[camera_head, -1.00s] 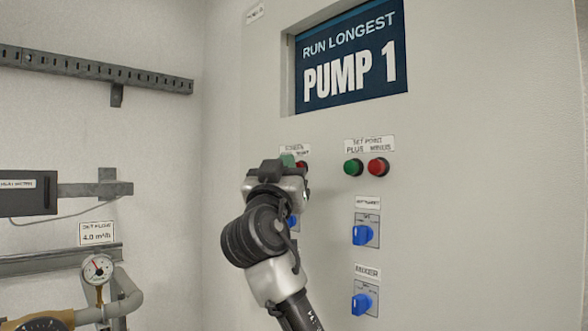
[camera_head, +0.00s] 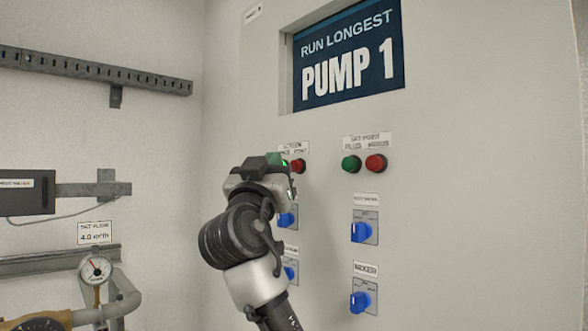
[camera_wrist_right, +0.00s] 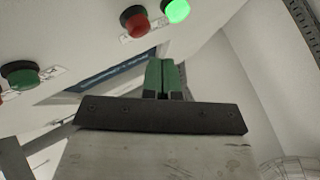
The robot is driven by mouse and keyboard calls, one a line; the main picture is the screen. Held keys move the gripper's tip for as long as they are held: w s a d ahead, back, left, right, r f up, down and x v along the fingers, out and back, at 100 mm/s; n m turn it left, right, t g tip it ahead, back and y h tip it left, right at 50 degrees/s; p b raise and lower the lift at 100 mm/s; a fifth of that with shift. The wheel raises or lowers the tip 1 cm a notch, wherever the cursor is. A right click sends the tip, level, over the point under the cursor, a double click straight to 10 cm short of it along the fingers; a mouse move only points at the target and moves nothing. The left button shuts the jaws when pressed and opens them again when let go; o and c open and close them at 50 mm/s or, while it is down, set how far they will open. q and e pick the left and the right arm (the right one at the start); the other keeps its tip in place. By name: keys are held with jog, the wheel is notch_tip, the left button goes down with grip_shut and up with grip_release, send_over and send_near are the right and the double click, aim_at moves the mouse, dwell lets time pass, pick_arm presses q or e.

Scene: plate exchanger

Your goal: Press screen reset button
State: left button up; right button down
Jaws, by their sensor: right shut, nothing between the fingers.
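The screen buttons sit on the panel under a small label (camera_head: 294,147) that is too blurred to read fully. A gap shows between the fingertips and both buttons in that view. My left gripper is not in view.
The display (camera_head: 348,55) reads "RUN LONGEST PUMP 1". Set point buttons, green (camera_head: 351,164) and red (camera_head: 376,163), are to the right. Blue rotary switches (camera_head: 360,232) are below. A gauge (camera_head: 97,268) and pipes stand at the lower left.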

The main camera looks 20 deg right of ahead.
jog(key=a, duration=0.2)
jog(key=s+a, duration=0.1)
jog(key=shift+s+a+b, duration=0.15)
jog(key=shift+a+b, duration=0.2)
dwell(0.6)
